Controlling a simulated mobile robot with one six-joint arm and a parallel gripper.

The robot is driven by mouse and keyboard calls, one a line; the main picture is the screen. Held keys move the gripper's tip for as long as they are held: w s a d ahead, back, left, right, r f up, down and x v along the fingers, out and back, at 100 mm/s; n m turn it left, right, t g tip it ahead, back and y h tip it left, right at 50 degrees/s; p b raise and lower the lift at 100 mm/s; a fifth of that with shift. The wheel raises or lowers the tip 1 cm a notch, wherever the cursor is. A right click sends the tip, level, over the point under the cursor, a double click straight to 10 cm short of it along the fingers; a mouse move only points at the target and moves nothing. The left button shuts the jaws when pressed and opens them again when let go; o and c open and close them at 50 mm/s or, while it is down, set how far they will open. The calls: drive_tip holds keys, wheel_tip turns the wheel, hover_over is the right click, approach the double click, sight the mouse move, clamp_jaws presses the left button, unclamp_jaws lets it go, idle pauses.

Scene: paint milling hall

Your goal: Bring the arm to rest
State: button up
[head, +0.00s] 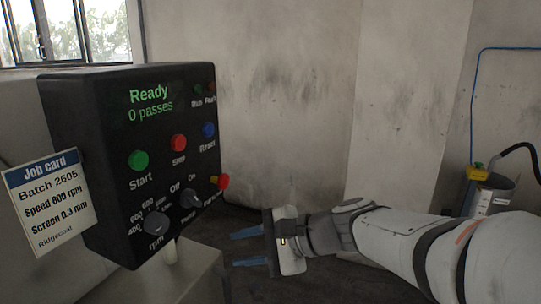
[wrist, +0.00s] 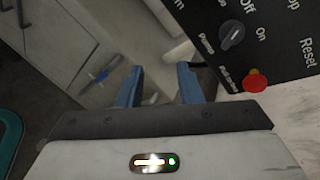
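My arm (head: 390,240) reaches in from the right in the head view. My gripper (head: 248,248) is open and empty, its two blue fingers apart, below and right of the black control panel (head: 110,215). In the wrist view the open fingers (wrist: 160,82) have a clear gap between them, and the panel (wrist: 205,20) fills the upper right. The panel display (head: 150,104) reads Ready, 0 passes. The gripper looks apart from the panel in the head view; the exact distance cannot be told.
A job card (head: 48,205) hangs at the panel's left side. A red emergency knob (head: 223,181) juts out near my gripper. Bare wall (head: 290,90) lies behind.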

drive_tip(key=s+d+n+h+p, duration=0.4)
drive_tip(key=d+n+h+p, duration=0.1)
drive_tip(key=d, duration=0.5)
drive_tip(key=s+d+n+g+h+p, duration=0.1)
drive_tip(key=s+d+n+h+p, duration=0.4)
drive_tip(key=d, duration=0.5)
drive_tip(key=shift+s+d+n+h, duration=0.2)
drive_tip(key=shift+s+n+h, duration=0.15)
drive_tip(key=shift+h, duration=0.85)
